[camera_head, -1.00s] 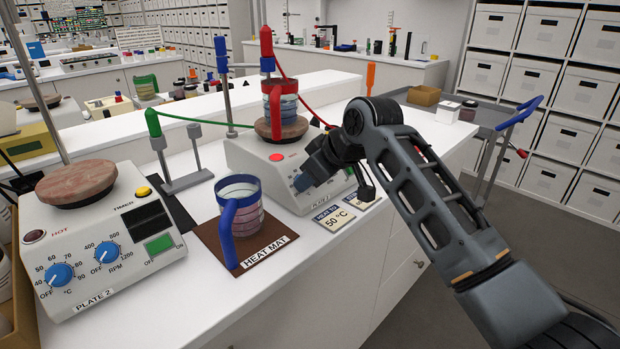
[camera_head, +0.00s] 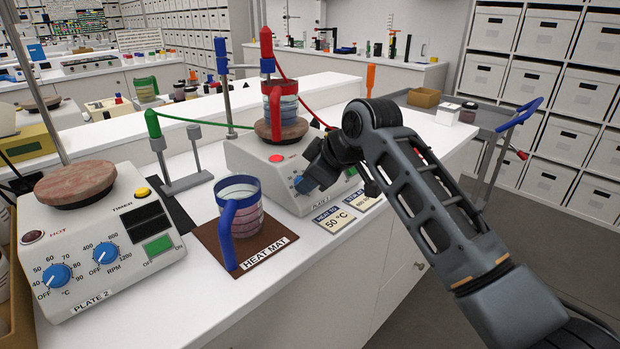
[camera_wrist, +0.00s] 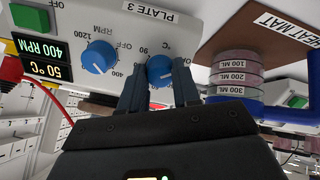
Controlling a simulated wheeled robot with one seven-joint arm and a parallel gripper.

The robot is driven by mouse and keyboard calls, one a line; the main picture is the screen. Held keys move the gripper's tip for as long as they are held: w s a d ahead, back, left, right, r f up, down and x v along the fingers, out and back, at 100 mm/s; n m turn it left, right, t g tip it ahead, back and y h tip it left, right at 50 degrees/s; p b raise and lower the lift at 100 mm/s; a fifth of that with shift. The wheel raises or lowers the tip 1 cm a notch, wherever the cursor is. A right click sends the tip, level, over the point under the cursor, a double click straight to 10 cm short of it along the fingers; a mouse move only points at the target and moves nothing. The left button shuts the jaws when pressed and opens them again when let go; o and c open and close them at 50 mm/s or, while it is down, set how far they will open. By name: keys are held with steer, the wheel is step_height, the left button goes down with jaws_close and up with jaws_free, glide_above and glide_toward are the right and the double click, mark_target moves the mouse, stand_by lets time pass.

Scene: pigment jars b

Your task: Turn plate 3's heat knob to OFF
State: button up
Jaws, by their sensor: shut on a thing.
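Plate 3 (camera_head: 240,158) is a pale hotplate at the back of the bench, with a red light (camera_head: 277,158) glowing on its front. Its blue heat knob (camera_wrist: 159,69) shows in the wrist view under the °C scale. My gripper (camera_wrist: 160,84) is shut on this knob, one finger on each side. The pointer's exact setting cannot be read with certainty. The blue RPM knob (camera_wrist: 97,57) is beside it, apart from the fingers. The displays read 400 RPM (camera_wrist: 35,48) and 50 °C (camera_wrist: 48,73). In the head view my gripper (camera_head: 303,181) partly covers the panel.
A red-handled beaker (camera_head: 285,88) stands on plate 3's top. A blue-handled beaker (camera_head: 248,215) is on the brown heat mat (camera_head: 213,245), close left of my gripper. Plate 2 (camera_head: 60,225) is at the left. Label cards (camera_head: 335,219) lie in front of plate 3.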

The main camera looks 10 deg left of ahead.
steer(key=o, duration=1.1)
steer(key=shift+c, duration=0.2)
steer(key=v, duration=0.7)
steer(key=shift+s+d+r, duration=0.2)
steer(key=shift+r, duration=0.05)
